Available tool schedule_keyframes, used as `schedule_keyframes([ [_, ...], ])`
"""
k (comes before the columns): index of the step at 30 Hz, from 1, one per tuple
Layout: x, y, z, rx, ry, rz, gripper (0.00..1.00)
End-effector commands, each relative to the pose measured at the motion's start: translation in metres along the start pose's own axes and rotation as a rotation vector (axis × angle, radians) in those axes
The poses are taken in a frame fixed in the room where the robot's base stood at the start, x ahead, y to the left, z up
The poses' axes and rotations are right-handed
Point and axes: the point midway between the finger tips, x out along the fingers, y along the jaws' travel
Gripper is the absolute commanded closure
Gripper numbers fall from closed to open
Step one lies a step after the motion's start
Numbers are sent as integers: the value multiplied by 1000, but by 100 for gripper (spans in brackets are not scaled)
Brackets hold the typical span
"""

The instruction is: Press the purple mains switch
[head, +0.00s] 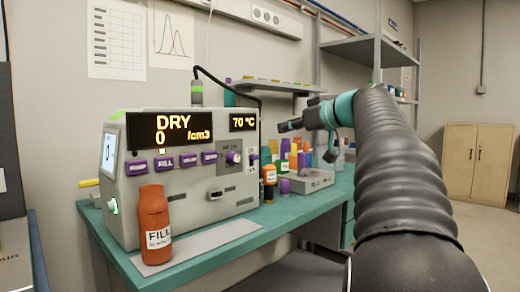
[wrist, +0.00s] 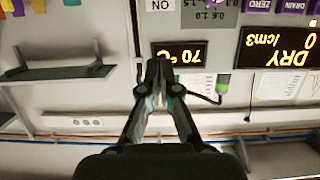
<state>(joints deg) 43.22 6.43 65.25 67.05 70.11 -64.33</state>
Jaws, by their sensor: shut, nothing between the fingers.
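The grey machine (head: 190,215) stands on the teal bench with a row of purple buttons, among them FILL (head: 164,162), and a purple knob (head: 233,157). A small purple part (head: 253,159) with white labels sits at the right end of its front, probably the mains switch; its position is too small to read. My gripper (head: 281,127) is shut and empty, in the air right of the machine and above the bottles. The wrist view is upside down: my gripper (wrist: 158,66) points toward the 70 °C display (wrist: 180,54), and a white label (wrist: 160,5) lies beyond it.
An orange FILL bottle (head: 155,225) stands before the machine. Several coloured bottles (head: 285,150) and a grey box (head: 305,181) stand to the right. A wall shelf (head: 275,86) hangs behind. A black cable (head: 235,88) loops above the machine.

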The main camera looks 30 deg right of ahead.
Motion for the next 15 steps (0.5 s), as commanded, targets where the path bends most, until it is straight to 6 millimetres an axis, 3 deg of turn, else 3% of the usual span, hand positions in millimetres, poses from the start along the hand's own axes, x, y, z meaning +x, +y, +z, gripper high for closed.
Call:
schedule_keyframes([
  [7, 18, 0, 0, 2, -2, -3, 100],
  [15, 67, -1, 0, 1, -3, -4, 100],
])
